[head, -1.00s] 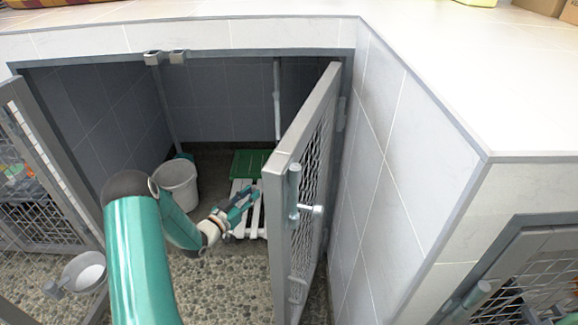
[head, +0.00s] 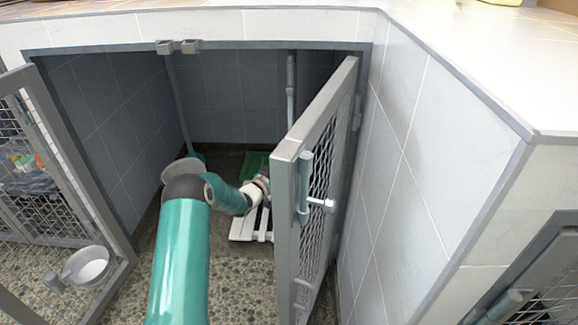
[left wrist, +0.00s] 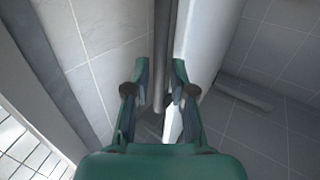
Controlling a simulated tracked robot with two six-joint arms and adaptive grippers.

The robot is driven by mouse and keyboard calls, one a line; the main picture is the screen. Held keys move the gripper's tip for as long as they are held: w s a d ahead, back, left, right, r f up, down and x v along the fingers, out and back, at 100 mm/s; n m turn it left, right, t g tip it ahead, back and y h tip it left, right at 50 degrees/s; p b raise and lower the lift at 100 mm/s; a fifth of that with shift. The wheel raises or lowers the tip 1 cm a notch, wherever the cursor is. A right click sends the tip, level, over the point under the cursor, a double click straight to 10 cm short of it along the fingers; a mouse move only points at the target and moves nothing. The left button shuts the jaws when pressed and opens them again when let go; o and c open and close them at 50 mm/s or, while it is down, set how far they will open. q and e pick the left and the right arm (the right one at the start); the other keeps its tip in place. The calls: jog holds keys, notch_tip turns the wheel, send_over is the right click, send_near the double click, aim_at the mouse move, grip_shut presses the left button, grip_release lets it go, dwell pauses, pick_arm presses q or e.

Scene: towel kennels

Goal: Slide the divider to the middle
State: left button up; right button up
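The divider's edge, with a grey upright bar (head: 290,90), stands at the back right of the open kennel in the head view. In the left wrist view a grey bar (left wrist: 168,50) and a pale upright panel edge (left wrist: 192,40) run down between my fingers. My left gripper (left wrist: 160,92) is open there, one finger on each side; I cannot tell whether either touches. In the head view the left wrist (head: 258,187) is inside the kennel and the open door hides the fingertips. My right gripper is out of view.
The mesh door (head: 310,200) stands open close to the right of my left arm. A white slatted board (head: 248,226) and a green mat (head: 256,162) lie on the pebbled floor. Another open door (head: 62,150) with a bowl (head: 88,266) is at left.

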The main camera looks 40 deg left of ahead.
pick_arm(q)
jog(key=shift+w, duration=0.75)
jog(key=shift+c, duration=0.2)
grip_shut()
